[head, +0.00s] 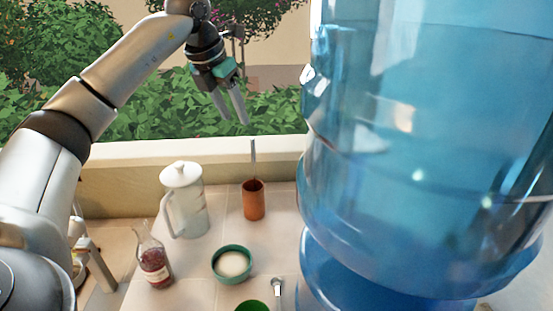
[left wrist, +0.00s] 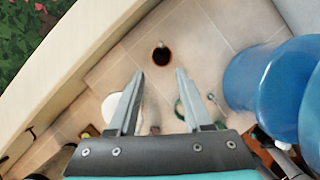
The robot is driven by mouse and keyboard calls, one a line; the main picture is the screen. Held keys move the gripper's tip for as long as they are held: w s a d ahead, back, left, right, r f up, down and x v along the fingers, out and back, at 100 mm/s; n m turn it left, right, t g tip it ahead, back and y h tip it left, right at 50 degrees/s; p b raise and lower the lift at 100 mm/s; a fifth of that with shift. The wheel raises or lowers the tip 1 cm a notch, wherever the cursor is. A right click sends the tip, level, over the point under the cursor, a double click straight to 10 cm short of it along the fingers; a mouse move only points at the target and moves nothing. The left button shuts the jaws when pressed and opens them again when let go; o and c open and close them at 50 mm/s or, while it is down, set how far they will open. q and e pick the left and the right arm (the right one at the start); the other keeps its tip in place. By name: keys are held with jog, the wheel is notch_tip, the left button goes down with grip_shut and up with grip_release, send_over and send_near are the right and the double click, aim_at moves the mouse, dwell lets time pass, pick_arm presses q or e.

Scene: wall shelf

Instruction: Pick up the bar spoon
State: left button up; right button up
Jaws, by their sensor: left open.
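A thin grey handle, apparently the bar spoon (head: 253,158), stands upright out of a terracotta-coloured cup (head: 254,203) in the head view. Its lower part is hidden inside the cup. In the left wrist view the cup (left wrist: 162,56) shows from above as a dark round opening, just beyond and between the fingertips; the spoon is not clear there. My left gripper (head: 236,123) is open and empty, pointing down, above and slightly left of the handle's top in the head view. It also shows in the left wrist view (left wrist: 160,74). My right gripper is not in view.
A white lidded pitcher (head: 186,203) stands left of the cup. A bottle of dark red liquid (head: 154,262), a green-rimmed bowl (head: 232,278) and a small metal utensil (head: 277,289) are nearer. A large blue water jug (head: 420,150) blocks the right. A ledge (head: 120,158) runs behind.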

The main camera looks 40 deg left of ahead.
aim_at(252, 150)
pick_arm(q)
jog(key=x, duration=0.4)
jog(key=p+x, duration=0.1)
jog(key=x, duration=0.4)
jog(key=p+x, duration=0.1)
jog(key=x, duration=0.4)
jog(key=shift+w+d+r, duration=0.1)
jog(key=shift+w+d, duration=0.05)
jog(key=shift+w, duration=0.15)
jog(key=shift+w+f, duration=0.15)
jog(key=shift+f, duration=0.3)
grip_shut()
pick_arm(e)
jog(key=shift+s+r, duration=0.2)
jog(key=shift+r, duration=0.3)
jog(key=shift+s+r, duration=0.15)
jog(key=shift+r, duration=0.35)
